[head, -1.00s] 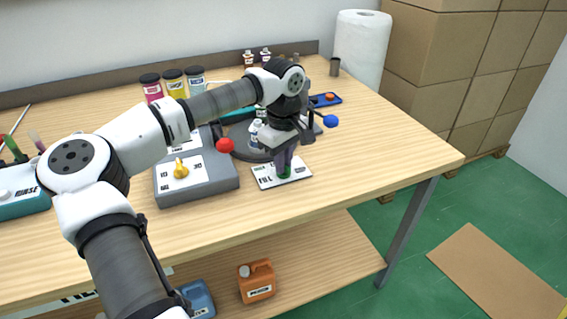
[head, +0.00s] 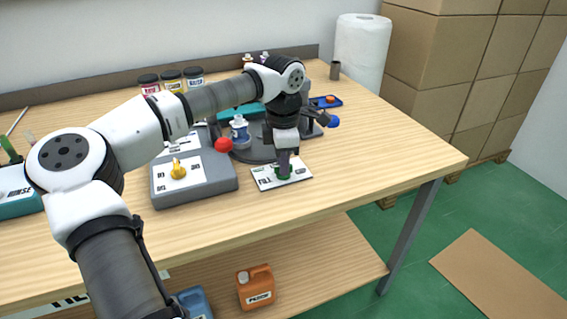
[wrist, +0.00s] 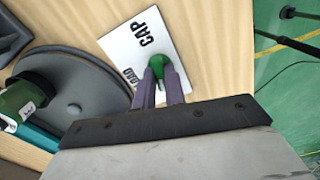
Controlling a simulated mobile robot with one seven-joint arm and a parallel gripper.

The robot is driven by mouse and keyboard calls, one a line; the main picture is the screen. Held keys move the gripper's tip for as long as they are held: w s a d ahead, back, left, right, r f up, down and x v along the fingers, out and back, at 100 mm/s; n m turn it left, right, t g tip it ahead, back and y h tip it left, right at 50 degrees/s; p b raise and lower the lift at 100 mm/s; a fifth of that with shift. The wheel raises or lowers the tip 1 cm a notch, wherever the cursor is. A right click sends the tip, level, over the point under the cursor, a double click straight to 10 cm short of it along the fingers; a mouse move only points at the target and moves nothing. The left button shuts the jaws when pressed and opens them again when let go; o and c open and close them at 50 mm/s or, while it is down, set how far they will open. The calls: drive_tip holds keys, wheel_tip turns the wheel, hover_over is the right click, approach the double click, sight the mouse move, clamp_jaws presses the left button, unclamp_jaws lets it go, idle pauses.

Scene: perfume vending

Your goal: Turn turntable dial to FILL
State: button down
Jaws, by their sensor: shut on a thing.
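The green turntable dial (head: 284,176) stands on a white label plate (head: 262,180) near the front of the wooden table. In the wrist view the dial (wrist: 157,67) sits between the two purple fingers of my gripper (wrist: 160,78), which is shut on it. The plate (wrist: 165,40) shows the word CAP and part of LOAD there; the FILL label is hidden or unreadable. The dark grey round turntable (wrist: 85,90) lies beside the plate. In the head view my wrist covers part of the turntable (head: 250,155).
A grey box with a yellow knob (head: 178,170) stands left of the plate. A bottle (head: 240,132) stands at the turntable's left side. A red ball-ended lever (head: 223,145) and a blue one (head: 333,121) are close to my wrist. The table front right is clear.

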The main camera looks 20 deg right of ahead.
drive_tip(key=shift+n, duration=1.2)
drive_tip(key=c, duration=1.5)
unclamp_jaws()
drive_tip(key=shift+o, duration=0.2)
drive_tip(key=shift+r, duration=0.1)
wheel_tip(320, 180, up, 14)
drive_tip(key=shift+f, duration=0.25)
